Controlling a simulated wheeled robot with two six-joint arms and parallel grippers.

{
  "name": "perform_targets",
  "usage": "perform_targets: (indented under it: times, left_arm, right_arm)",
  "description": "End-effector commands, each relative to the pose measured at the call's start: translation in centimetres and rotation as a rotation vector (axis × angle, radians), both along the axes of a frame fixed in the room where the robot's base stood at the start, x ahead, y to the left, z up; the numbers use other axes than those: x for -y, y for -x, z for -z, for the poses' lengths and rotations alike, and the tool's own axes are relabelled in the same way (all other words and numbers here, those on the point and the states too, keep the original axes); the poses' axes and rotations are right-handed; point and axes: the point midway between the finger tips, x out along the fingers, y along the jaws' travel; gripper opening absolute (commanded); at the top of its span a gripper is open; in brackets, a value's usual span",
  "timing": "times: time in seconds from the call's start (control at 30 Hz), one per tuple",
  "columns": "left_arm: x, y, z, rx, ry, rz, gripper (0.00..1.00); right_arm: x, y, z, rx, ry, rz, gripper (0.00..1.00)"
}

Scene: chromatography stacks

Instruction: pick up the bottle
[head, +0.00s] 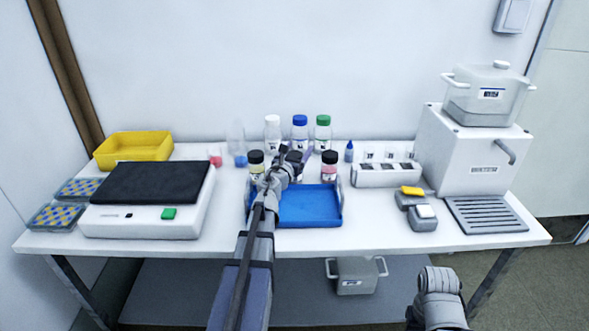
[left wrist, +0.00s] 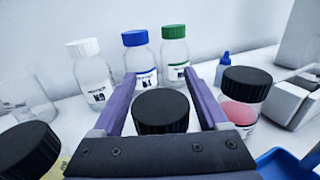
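Three black-capped bottles stand in a row at the blue tray. The middle bottle's black cap (left wrist: 161,112) lies between the two purple fingers of my left gripper (left wrist: 160,78). The fingers are spread, one on each side; I see no clear contact. In the head view my left gripper (head: 296,152) and arm largely hide this bottle. The left bottle (head: 257,162) has a yellowish body, and the right bottle (head: 329,167) shows pink. Clear bottles with white (head: 272,134), blue (head: 300,133) and green (head: 322,134) caps stand behind. My right gripper is not in view.
The blue tray (head: 312,215) lies at the table's front middle. A balance (head: 150,219) and yellow bin (head: 133,147) stand left. A white rack (head: 384,176), small grey blocks (head: 420,218) and a white machine (head: 464,165) with a lidded pot (head: 486,101) stand right.

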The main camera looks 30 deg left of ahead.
Motion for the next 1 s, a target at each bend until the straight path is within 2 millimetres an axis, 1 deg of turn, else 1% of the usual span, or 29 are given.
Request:
perform_targets:
  times: [0.03,0.07,0.6,0.67,1.0]
  left_arm:
    - [-0.01,0.01,0.0,0.0,0.0,0.0,0.7]
    - [-0.01,0.01,0.0,0.0,0.0,0.0,0.67]
    - [-0.01,0.02,0.0,0.0,0.0,0.0,0.06]
    - [-0.01,0.02,0.0,0.0,0.0,0.0,0.0]
    - [-0.01,0.02,0.0,0.0,0.0,0.0,0.0]
  right_arm:
    - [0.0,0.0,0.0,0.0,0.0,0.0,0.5]
    - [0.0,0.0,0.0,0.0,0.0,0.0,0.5]
    - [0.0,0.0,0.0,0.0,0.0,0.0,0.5]
    - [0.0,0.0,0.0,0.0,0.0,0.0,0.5]
    - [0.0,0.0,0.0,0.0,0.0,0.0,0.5]
